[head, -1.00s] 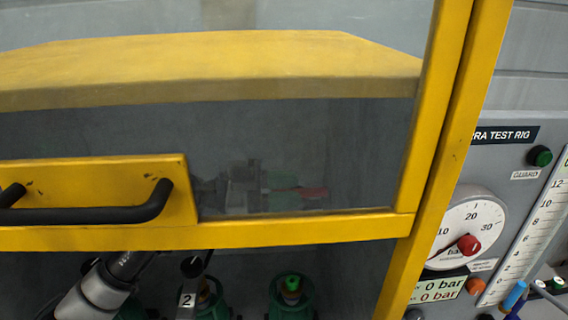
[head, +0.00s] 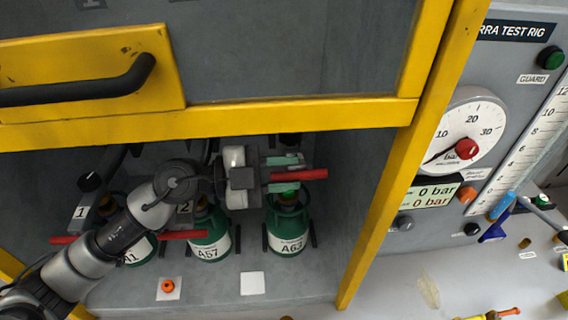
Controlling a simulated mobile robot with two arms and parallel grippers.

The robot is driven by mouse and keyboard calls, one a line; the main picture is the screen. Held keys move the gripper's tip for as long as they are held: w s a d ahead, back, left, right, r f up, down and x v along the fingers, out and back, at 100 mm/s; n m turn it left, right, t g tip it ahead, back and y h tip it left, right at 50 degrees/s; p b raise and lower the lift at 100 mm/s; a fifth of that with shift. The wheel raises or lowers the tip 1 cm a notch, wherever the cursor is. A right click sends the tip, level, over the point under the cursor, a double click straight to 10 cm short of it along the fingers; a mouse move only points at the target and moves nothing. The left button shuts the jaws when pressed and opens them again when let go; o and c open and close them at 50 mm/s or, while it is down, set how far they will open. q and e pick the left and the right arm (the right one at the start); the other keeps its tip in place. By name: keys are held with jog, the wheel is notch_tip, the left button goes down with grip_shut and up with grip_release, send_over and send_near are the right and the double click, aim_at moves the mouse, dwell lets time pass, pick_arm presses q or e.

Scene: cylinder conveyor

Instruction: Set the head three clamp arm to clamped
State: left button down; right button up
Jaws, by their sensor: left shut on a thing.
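My left arm reaches in under the raised yellow-framed guard. My left gripper (head: 282,174) is shut on a red bar (head: 312,174), which looks like the clamp arm of the third head. The gripper covers the bar's inner end. The gap between bar and cylinder top is hard to judge. Any number on this head is hidden. My right gripper is not in view.
Cylinders A57 (head: 210,238) and A1 (head: 140,248) stand to the left, with red bars (head: 184,235) beside them. The guard's lower rail (head: 290,112) and right post (head: 385,205) frame the opening. A gauge panel (head: 465,150) is on the right.

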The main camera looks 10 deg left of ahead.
pick_arm(q)
jog(key=c, duration=1.1)
grip_release()
jog(key=shift+d, duration=0.15)
jog(key=s+a+b, duration=0.2)
jog(key=a+b, duration=0.2)
jog(key=a, duration=0.6)
jog(key=shift+a+b, duration=0.3)
jog(key=shift+a, duration=0.05)
jog(key=shift+c, duration=0.3)
